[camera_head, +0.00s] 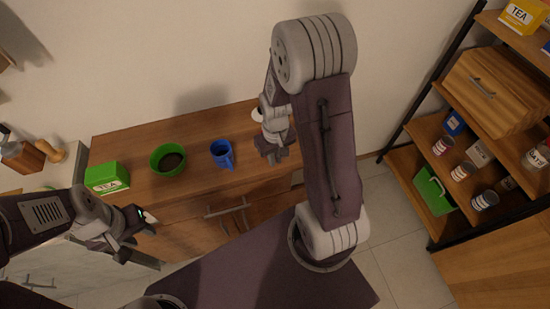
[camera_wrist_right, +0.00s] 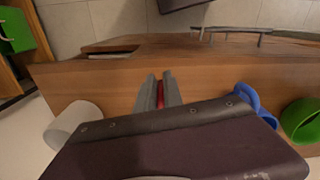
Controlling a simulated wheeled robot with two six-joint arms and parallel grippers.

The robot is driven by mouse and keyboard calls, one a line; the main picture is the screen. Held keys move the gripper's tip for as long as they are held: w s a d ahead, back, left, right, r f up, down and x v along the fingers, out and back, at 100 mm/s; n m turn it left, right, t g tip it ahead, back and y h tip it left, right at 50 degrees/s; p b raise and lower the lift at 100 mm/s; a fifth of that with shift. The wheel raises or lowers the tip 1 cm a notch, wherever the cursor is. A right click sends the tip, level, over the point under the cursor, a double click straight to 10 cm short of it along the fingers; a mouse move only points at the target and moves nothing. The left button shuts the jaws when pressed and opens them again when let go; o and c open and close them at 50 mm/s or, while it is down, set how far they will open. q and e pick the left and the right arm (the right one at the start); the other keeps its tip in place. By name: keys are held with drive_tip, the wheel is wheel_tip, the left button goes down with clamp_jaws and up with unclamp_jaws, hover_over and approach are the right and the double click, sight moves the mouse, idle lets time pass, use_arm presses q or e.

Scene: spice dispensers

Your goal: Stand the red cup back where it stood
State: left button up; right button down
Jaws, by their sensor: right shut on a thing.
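My right gripper (camera_head: 273,152) is above the right end of the wooden counter. In the right wrist view its fingers (camera_wrist_right: 160,92) are close together, shut on a narrow red thing (camera_wrist_right: 160,95), which I take to be the red cup. Only a sliver of red shows between the fingers; the rest is hidden. I cannot tell whether it touches the counter. In the head view no red cup shows behind the arm. My left gripper (camera_head: 143,222) is low at the counter's front left, away from the cups; I cannot tell how far its fingers are apart.
On the wooden counter (camera_head: 200,135) stand a green TEA box (camera_head: 107,178), a green bowl (camera_head: 168,159) with dark contents and a blue cup (camera_head: 222,154). A white cup (camera_wrist_right: 75,124) is beside my right gripper. Shelves (camera_head: 470,185) with jars stand at the right.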

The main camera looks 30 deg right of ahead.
drive_tip(key=shift+w+f, duration=0.1)
drive_tip(key=shift+f, duration=0.15)
drive_tip(key=c, duration=1.5)
unclamp_jaws()
drive_tip(key=shift+r, duration=0.35)
wheel_tip(320, 180, up, 12)
drive_tip(key=p, duration=0.2)
drive_tip(key=shift+t, duration=0.5)
drive_tip(key=s+a+f, duration=0.1)
drive_tip(key=s+a, duration=0.1)
drive_tip(key=s+a+f, duration=0.1)
drive_tip(key=s+a, duration=0.1)
drive_tip(key=s+a+f, duration=0.2)
